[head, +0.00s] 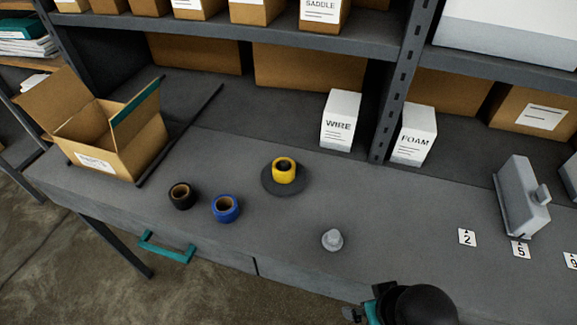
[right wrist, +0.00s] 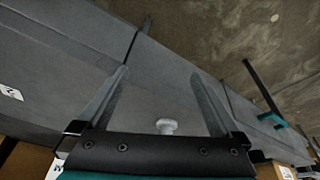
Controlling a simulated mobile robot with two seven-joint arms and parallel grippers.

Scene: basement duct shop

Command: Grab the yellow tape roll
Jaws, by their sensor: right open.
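The yellow tape roll (head: 284,169) sits on a round dark grey disc (head: 301,187) on the workbench, near the middle of the head view. Its centre looks dark. My right gripper shows in the right wrist view (right wrist: 160,76) with its two fingers spread wide and nothing held between them. In the head view only part of my right arm's end shows at the bottom right edge, well to the right of and nearer than the tape roll. The tape roll does not show in the right wrist view. My left gripper is not in view.
A black roll (head: 182,196) and a blue roll (head: 226,208) lie left of the disc. A grey knob-like piece (head: 332,240) stands between the tape and my right arm. An open cardboard box (head: 125,150), a WIRE box (head: 340,120) and a FOAM box (head: 413,135) stand behind.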

